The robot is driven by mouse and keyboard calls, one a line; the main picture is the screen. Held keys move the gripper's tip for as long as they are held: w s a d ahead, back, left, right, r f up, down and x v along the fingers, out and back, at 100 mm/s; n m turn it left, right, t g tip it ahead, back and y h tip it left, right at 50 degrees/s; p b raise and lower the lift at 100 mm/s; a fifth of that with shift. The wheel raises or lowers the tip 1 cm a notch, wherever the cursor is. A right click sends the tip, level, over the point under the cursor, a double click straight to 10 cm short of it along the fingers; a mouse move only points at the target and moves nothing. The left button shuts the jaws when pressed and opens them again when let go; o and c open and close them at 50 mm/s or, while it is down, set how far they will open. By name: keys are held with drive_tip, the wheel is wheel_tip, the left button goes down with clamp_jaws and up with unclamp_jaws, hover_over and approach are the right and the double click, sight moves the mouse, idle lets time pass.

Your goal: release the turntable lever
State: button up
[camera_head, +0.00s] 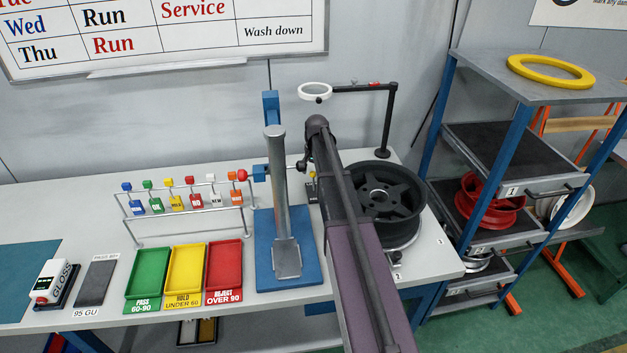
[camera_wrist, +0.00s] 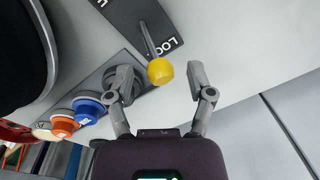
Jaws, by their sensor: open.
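The turntable lever shows in the wrist view as a grey rod with a yellow knob (camera_wrist: 160,71), on a dark plate (camera_wrist: 135,18) with white lettering, partly cut off, that reads "LOC". My gripper (camera_wrist: 157,76) is open, with one finger on each side of the knob. I cannot tell whether either finger touches it. In the head view my arm hides the lever and my gripper. The turntable (camera_head: 405,246) shows as a pale rim under a black spoked wheel (camera_head: 398,212). The wheel's dark edge (camera_wrist: 20,50) also shows in the wrist view.
Blue (camera_wrist: 88,110) and orange (camera_wrist: 63,124) knobs sit left of my gripper in the wrist view. In the head view a blue-based post (camera_head: 277,200) stands left of my arm, and a magnifier stand (camera_head: 388,120) stands behind the wheel. A shelf rack (camera_head: 510,165) is at right.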

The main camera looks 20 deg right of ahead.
drive_tip(key=shift+f+b, duration=0.45)
drive_tip(key=shift+f, duration=0.25)
clamp_jaws()
